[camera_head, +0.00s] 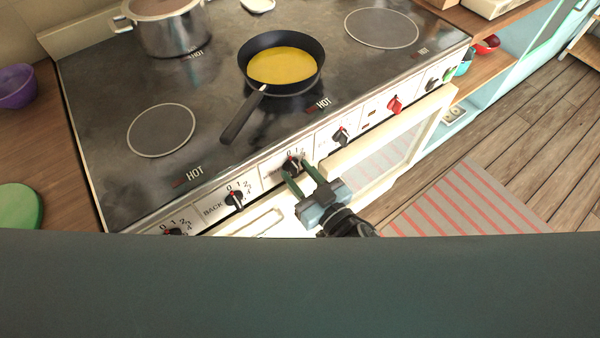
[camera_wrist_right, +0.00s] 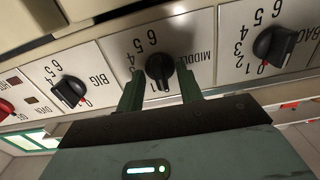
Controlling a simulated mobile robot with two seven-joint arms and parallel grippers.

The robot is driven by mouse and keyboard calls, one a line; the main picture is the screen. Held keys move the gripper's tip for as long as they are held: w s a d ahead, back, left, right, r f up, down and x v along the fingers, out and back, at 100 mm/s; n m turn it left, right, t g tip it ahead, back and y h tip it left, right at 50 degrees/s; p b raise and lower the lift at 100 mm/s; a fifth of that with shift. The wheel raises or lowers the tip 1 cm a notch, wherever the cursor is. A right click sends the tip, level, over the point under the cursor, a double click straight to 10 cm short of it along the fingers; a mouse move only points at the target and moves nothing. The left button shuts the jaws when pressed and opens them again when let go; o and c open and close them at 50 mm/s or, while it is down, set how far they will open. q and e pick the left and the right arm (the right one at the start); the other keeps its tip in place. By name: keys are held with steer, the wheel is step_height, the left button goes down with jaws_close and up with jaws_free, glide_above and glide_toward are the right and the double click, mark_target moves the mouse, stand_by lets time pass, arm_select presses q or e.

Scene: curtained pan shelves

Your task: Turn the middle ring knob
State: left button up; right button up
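The middle ring knob (camera_head: 291,165) is a black dial on the white front panel of the stove. In the right wrist view the knob (camera_wrist_right: 160,68) appears upside down beside the label "MIDDLE", its grip near the "1" end of the scale. My right gripper (camera_head: 301,174) is at this knob, with its two green fingers apart. In the right wrist view the gripper (camera_wrist_right: 160,88) has one finger on each side of the knob, with a small gap showing on both sides. Contact is not visible. My left gripper is not in view.
The "BACK" knob (camera_head: 235,198) and the "BIG" knob (camera_head: 340,137) flank it. A black pan (camera_head: 281,62) with yellow contents stands on the stovetop (camera_head: 90,110), its handle pointing toward the front. A pot (camera_head: 170,28) stands at the back left. The oven door (camera_head: 390,150) is below.

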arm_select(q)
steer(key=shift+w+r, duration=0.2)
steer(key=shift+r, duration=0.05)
arm_select(e)
steer(key=shift+v, duration=0.95)
steer(key=shift+p+v, duration=0.35)
steer(key=shift+v, duration=1.05)
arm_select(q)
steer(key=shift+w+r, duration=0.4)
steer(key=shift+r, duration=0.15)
arm_select(e)
steer(key=v, duration=0.3)
steer(key=shift+s+d, duration=0.1)
